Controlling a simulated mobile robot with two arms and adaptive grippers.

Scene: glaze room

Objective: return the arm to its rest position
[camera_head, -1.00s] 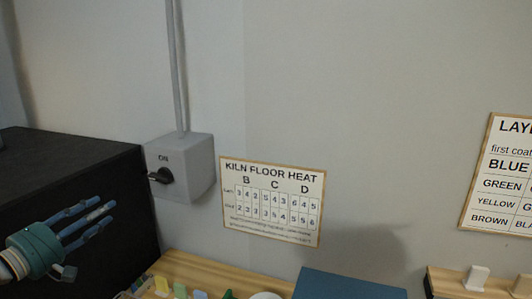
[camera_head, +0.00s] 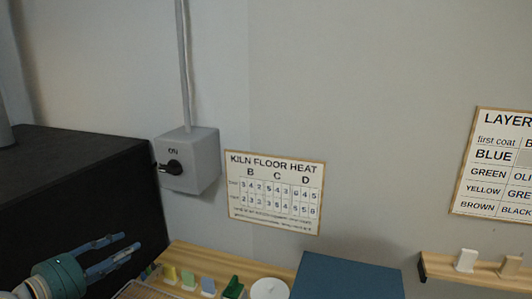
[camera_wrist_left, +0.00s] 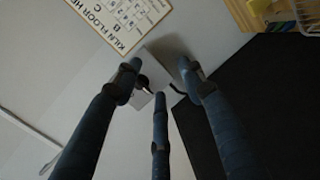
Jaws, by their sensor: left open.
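My left gripper (camera_head: 126,245) comes in at the lower left of the head view, with its blue fingers apart and nothing between them. It is in front of the black cabinet, below and left of the grey switch box (camera_head: 190,160). The box is on the wall, marked ON, with a black knob (camera_head: 170,168) on its front. In the left wrist view the fingers (camera_wrist_left: 155,95) are spread, with the switch box (camera_wrist_left: 148,80) beyond them; a finger partly hides it. My right gripper is in neither view.
A large black cabinet (camera_head: 75,190) stands at the left. A wooden shelf (camera_head: 215,255) holds several small coloured pieces and a white round lidded thing (camera_head: 269,289). A blue box (camera_head: 345,278) stands right of it. A heat chart (camera_head: 275,190) and a layer chart (camera_head: 495,165) hang on the wall.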

